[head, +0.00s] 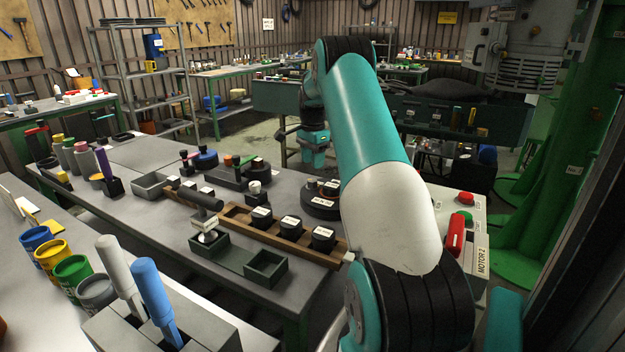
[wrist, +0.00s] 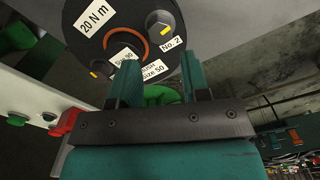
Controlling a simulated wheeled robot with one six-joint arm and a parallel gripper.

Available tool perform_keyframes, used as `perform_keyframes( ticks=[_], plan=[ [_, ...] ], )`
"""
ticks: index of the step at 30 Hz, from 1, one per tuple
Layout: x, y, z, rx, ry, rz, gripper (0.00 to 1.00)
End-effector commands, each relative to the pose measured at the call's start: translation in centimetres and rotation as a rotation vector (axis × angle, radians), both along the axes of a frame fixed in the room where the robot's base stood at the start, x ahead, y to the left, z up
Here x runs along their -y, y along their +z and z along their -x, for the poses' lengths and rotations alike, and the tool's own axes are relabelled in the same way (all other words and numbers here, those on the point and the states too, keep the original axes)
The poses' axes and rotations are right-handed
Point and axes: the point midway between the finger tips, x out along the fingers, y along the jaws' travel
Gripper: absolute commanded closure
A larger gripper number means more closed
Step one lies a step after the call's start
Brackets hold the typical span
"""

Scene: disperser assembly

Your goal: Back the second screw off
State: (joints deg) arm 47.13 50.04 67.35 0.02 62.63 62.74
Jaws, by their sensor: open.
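The hex-headed screw labelled No. 2 (wrist: 162,30) is in a dark round plate (wrist: 125,30) at the top of the wrist view. It has a yellow mark. I cannot tell whether a finger touches the plate.
The workbench (head: 120,152) holds a wooden tray (head: 285,243) of black round parts and several bins. A control box with a red button (head: 466,198) and a green button (head: 464,216) stands at right. A large motor unit (head: 515,60) hangs at upper right.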

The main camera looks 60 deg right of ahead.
Motion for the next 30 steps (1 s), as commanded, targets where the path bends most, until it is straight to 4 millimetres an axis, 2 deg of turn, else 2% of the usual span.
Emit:
perform_keyframes(
  ticks=[3,9,15,23,27,30],
  plan=[
    [-0.1,-2.7,0.0,-0.003,0.001,-0.003,0.57],
    [-0.1,-5.7,0.0,-0.001,0.001,-0.001,0.57],
    [-0.1,-6.9,0.0,0.000,0.002,0.000,0.57],
    [-0.1,-7.0,0.0,0.001,0.002,0.000,0.57],
    [-0.1,-7.0,0.0,0.000,0.002,0.000,0.90],
    [-0.1,-7.0,0.0,0.000,0.002,0.000,0.92]
  ],
)
